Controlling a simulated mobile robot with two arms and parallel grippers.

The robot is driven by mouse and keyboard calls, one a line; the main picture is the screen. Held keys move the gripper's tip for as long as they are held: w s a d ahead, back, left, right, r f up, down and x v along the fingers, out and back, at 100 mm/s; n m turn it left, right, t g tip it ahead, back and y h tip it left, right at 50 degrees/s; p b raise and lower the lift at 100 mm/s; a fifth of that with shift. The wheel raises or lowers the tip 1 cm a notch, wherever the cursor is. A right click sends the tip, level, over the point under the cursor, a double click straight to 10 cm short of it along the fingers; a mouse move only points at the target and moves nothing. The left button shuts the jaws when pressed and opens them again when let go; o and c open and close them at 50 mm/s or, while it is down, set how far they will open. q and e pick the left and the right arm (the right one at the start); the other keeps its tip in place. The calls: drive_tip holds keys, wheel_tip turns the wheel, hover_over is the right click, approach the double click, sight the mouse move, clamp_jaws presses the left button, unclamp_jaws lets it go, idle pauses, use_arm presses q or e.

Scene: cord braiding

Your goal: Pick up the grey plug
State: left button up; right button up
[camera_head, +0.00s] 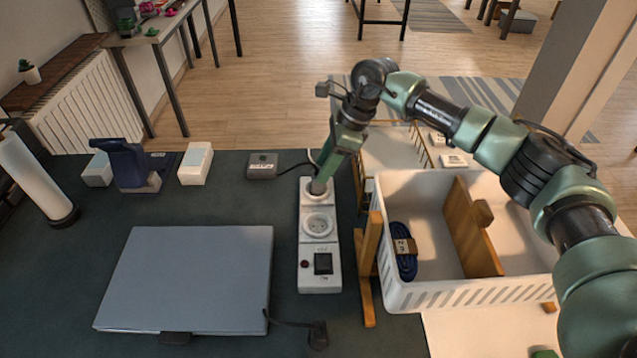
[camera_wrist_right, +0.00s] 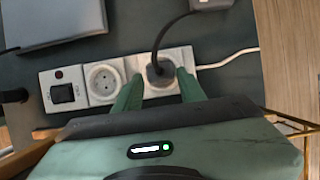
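A dark grey plug (camera_wrist_right: 160,70) sits in the end socket of the white power strip (camera_wrist_right: 104,84), with its dark cable leading up to a grey box (camera_wrist_right: 212,3). My right gripper (camera_wrist_right: 160,88) is open, with one green fingertip on each side of the plug. I cannot tell whether the fingers touch it. In the head view, my right gripper (camera_head: 320,187) points down at the far socket of the power strip (camera_head: 319,255) and hides the plug there. My left gripper is not in view.
A second dark plug (camera_head: 318,335) lies loose by the closed laptop (camera_head: 190,279). The grey box (camera_head: 262,166) sits behind the laptop. A wooden stand (camera_head: 368,262) and a white crate (camera_head: 425,296) holding a blue cord bundle (camera_head: 404,252) stand close right of the strip.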

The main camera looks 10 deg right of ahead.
drive_tip(key=b+x, duration=0.2)
drive_tip(key=x, duration=0.3)
drive_tip(key=shift+d, duration=0.1)
clamp_jaws()
